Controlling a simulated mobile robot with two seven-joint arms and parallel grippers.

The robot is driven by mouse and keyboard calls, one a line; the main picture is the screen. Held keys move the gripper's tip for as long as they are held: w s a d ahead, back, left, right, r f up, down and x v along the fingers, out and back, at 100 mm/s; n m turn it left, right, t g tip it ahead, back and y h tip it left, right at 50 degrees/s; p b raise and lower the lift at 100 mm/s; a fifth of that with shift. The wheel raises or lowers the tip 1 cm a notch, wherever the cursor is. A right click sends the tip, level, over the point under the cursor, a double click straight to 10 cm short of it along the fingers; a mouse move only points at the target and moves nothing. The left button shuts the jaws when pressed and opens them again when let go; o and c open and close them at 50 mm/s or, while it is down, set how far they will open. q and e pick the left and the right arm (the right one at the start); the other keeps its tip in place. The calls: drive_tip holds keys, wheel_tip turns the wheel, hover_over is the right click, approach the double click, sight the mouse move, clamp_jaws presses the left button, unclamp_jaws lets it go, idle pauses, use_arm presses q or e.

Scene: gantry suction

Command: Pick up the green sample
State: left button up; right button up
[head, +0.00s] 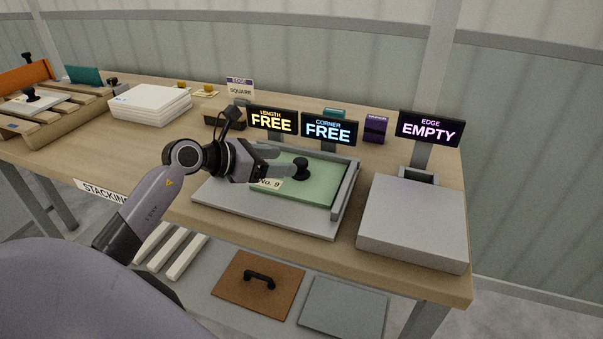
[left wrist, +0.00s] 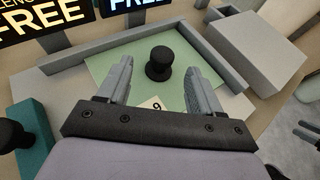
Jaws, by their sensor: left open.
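The green sample (head: 318,187) is a flat green sheet labelled No. 9 with a black knob (head: 301,168) on top. It lies in a grey tray (head: 270,217) with raised rails at its back and right. In the left wrist view the green sample (left wrist: 184,94) and the black knob (left wrist: 159,64) lie ahead of my left gripper (left wrist: 161,73). My left gripper (head: 290,164) is open, its two fingers apart, with the knob in line with the gap between them. Whether the knob is between the fingertips or just beyond them I cannot tell.
A sign reading EMPTY (head: 428,128) stands behind a grey box (head: 412,222) on the right. Two signs reading FREE (head: 328,130) stand behind the tray. White stacked sheets (head: 150,104) lie on the left. A brown panel with a handle (head: 257,287) is on the lower shelf.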

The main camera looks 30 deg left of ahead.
sight(300, 161)
use_arm(q)
drive_tip(key=x, duration=0.4)
drive_tip(key=shift+d+r, duration=0.1)
drive_tip(key=shift+d, duration=0.1)
clamp_jaws()
use_arm(e)
drive_tip(key=shift+r, duration=0.35)
use_arm(q)
drive_tip(key=shift+r, duration=0.15)
